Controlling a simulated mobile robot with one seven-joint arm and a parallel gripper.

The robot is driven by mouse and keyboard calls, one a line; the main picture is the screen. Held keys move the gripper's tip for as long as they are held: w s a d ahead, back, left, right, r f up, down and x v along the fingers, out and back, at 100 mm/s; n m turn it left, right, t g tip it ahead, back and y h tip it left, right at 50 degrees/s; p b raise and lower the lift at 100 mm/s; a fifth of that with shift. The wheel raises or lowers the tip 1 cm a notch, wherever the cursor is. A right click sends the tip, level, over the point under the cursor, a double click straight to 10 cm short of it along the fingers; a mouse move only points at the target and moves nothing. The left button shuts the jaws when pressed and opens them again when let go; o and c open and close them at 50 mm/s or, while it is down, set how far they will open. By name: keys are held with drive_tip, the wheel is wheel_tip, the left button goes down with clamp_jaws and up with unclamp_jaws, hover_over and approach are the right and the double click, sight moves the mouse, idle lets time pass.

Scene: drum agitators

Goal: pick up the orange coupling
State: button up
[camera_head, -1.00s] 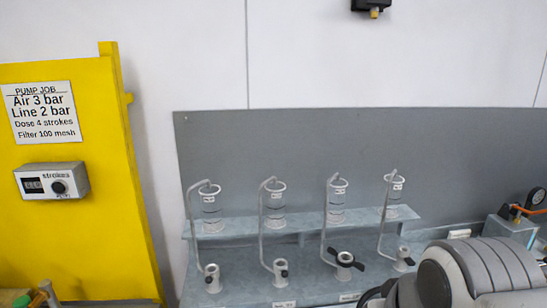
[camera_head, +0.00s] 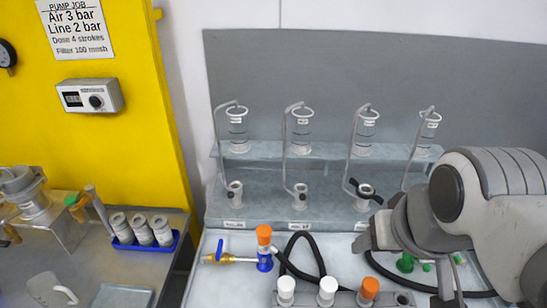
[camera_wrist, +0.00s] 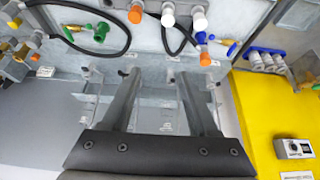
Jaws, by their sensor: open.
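Two upright orange pieces show in the head view, and I cannot tell which is the coupling. One orange piece (camera_head: 264,235) sits on a blue fitting with a brass stem; it seems to show in the wrist view (camera_wrist: 205,59) to the right of my fingers. The other orange piece (camera_head: 369,288) stands at the right end of a row with two white-capped fittings (camera_head: 327,289). My gripper (camera_wrist: 156,75) is open and its gap is empty. It is apart from both orange pieces. In the head view my arm covers part of the bench at the right.
A black hose (camera_head: 318,262) loops behind the fitting row. Clear cylinders with bent tubes stand on a back shelf (camera_head: 270,150). A blue tray (camera_head: 150,240) of grey cups sits at the left, before a yellow panel (camera_head: 110,125). A green fitting (camera_head: 405,263) lies near my arm.

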drive_tip(key=o, duration=0.4)
drive_tip(key=shift+w, duration=0.1)
drive_tip(key=m+g+b, duration=0.6)
drive_tip(key=m+b, duration=0.3)
drive_tip(key=m, duration=1.2)
hover_over(266, 231)
wheel_tip(266, 231, down, 14)
wheel_tip(266, 231, down, 11)
drive_tip(key=shift+f, duration=0.1)
drive_tip(key=shift+w+a+f, duration=0.15)
drive_tip(key=shift+f, duration=1.3)
drive_tip(key=shift+w+a+f, duration=0.1)
drive_tip(key=shift+a+f, duration=0.05)
drive_tip(key=shift+f, duration=1.3)
